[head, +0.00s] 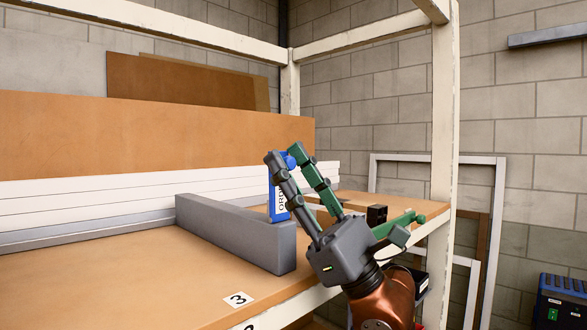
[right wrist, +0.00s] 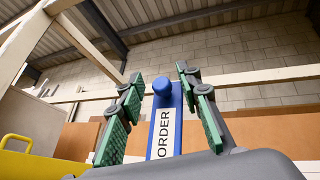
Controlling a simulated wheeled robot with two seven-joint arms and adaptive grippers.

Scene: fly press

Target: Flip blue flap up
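The blue flap (head: 273,200) has a white label reading "ORDER" and a round blue knob (head: 290,160). My left gripper is not in view.
A long grey block (head: 230,232) lies on the wooden bench (head: 110,275), left of my right gripper. A cream post (head: 444,120) stands to the right. The bench's front left is clear.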

